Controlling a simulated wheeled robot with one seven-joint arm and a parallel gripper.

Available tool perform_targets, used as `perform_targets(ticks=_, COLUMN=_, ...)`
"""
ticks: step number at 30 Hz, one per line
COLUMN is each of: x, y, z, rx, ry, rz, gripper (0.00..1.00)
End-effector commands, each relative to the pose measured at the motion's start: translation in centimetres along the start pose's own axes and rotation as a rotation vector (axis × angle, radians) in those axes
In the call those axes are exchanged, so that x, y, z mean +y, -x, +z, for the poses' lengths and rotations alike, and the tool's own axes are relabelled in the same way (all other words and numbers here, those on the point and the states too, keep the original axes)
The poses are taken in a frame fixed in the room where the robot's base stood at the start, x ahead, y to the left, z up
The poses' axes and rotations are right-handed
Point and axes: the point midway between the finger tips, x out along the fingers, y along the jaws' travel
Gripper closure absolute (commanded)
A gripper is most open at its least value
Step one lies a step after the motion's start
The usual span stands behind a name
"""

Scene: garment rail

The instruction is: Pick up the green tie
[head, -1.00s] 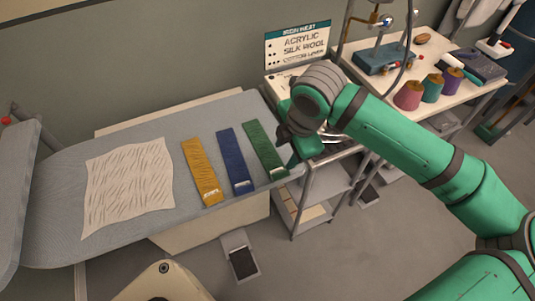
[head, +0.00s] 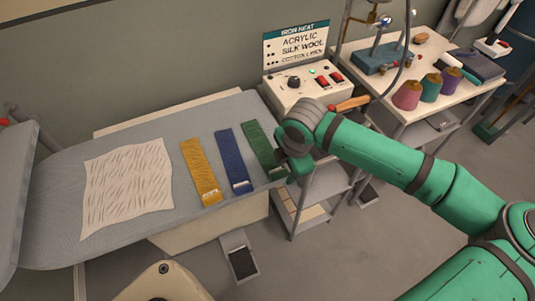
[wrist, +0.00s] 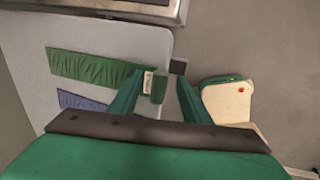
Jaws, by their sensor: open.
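The green tie (head: 257,140) lies flat at the right end of the grey ironing board (head: 65,185), with its near end partly hidden by my gripper (head: 290,170). In the wrist view the green tie (wrist: 95,68) runs in from the left, and its end with a pale label lies between the fingers of my gripper (wrist: 158,77). The gripper is open, with one finger over the tie and the other on the far side of its end, near the board's edge. I cannot tell how high the fingertips are above the board.
A blue tie (head: 232,160) lies just left of the green one, and a yellow tie (head: 200,170) beyond it. A creased pale cloth (head: 128,188) covers the board's left part. A control box (head: 300,88) and a trolley (head: 322,185) stand close on the right.

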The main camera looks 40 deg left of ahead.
Motion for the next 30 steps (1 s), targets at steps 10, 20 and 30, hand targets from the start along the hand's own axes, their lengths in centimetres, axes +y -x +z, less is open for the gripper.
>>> perform_targets(ticks=10, x=-0.20, y=-1.08, z=0.23, rx=-0.001, ry=-0.006, rz=0.000, gripper=0.57)
perform_targets(ticks=20, x=-0.10, y=-1.07, z=0.09, rx=0.000, ry=-0.003, rz=0.000, gripper=1.00)
perform_targets(ticks=30, x=0.19, y=-0.40, z=-0.07, rx=0.001, ry=0.001, rz=0.001, gripper=1.00)
